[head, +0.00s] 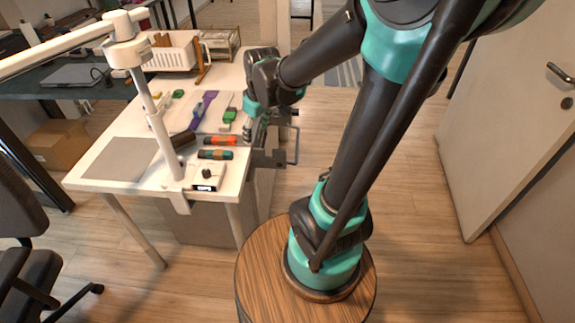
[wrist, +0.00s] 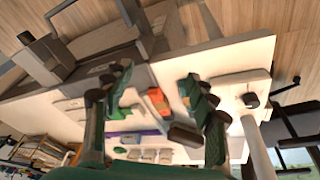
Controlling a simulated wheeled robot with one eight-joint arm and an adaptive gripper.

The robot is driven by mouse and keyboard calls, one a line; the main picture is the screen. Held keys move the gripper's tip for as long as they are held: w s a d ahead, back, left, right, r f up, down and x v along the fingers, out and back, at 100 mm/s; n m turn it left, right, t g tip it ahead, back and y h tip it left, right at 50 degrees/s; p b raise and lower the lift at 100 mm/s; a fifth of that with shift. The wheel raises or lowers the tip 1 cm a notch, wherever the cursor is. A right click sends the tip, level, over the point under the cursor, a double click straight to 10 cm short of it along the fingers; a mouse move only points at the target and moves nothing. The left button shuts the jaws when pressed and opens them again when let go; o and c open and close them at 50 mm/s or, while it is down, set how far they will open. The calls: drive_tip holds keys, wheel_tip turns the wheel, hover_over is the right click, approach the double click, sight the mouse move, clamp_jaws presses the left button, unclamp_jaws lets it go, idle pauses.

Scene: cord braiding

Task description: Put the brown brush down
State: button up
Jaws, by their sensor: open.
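A dark brown block-like thing (head: 183,138), which looks like the brown brush, lies on the white table (head: 125,126) left of the orange-and-dark tool. It also shows in the wrist view (wrist: 186,135). I cannot make out bristles. My gripper (head: 248,132) is over the table's right edge, right of the brown thing and apart from it. In the wrist view my gripper (wrist: 156,112) has its fingers spread wide, with nothing held between them; the table items show beyond.
An orange-and-dark tool (head: 221,141) and a green-and-orange tool (head: 215,154) lie near my gripper. A purple item (head: 203,108) lies behind. A white device with a knob (head: 207,177) and a lamp post (head: 160,135) stand at the front. A grey mat (head: 120,159) is bare.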

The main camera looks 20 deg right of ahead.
drive_tip(key=s+d+f+m+t+h, duration=0.1)
drive_tip(key=s+d+f+m, duration=0.5)
drive_tip(key=s, duration=0.5)
drive_tip(key=shift+d+f+m, duration=0.35)
drive_tip(key=shift+m, duration=0.25)
drive_tip(key=shift+w, duration=0.1)
drive_tip(key=shift+o, duration=0.6)
wheel_tip(320, 180, up, 16)
drive_tip(key=n+g+y, duration=0.1)
drive_tip(key=n+g, duration=0.3)
drive_tip(key=n, duration=1.9)
hover_over(179, 136)
drive_tip(key=d, duration=0.2)
drive_tip(key=f, duration=0.5)
drive_tip(key=a+f, duration=0.1)
drive_tip(key=f, duration=0.5)
drive_tip(key=a+f, duration=0.1)
drive_tip(key=f, duration=0.5)
drive_tip(key=shift+a+f, duration=0.1)
drive_tip(key=shift+a, duration=0.05)
